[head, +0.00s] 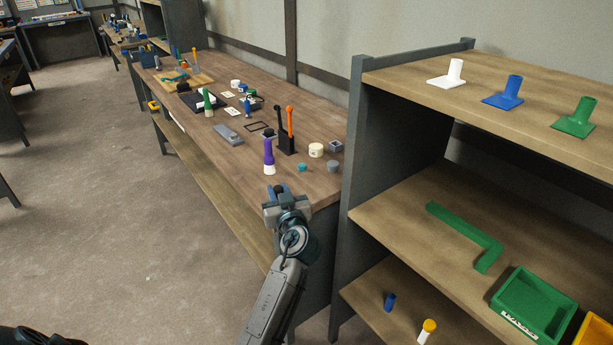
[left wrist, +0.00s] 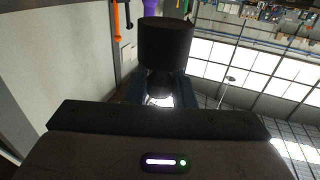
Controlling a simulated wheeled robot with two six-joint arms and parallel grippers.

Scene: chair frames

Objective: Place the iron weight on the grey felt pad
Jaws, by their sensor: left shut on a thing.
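My left gripper (head: 279,196) is above the near end of the workbench. In the left wrist view the left gripper (left wrist: 160,93) is shut on the narrow neck of a dark cylinder, which I take for the iron weight (left wrist: 165,42). In the head view only a small dark part of the weight (head: 278,187) shows at the jaws. A flat grey rectangular piece (head: 228,134) lies on the bench farther back; I cannot tell whether it is the felt pad. My right gripper is not in view.
On the workbench (head: 225,165), a purple and white bottle (head: 269,157), a black holder (head: 287,146) with an orange-handled tool, a cream container (head: 316,150) and a small grey cylinder (head: 333,166) stand beyond the gripper. A shelf unit (head: 357,140) stands close on the right.

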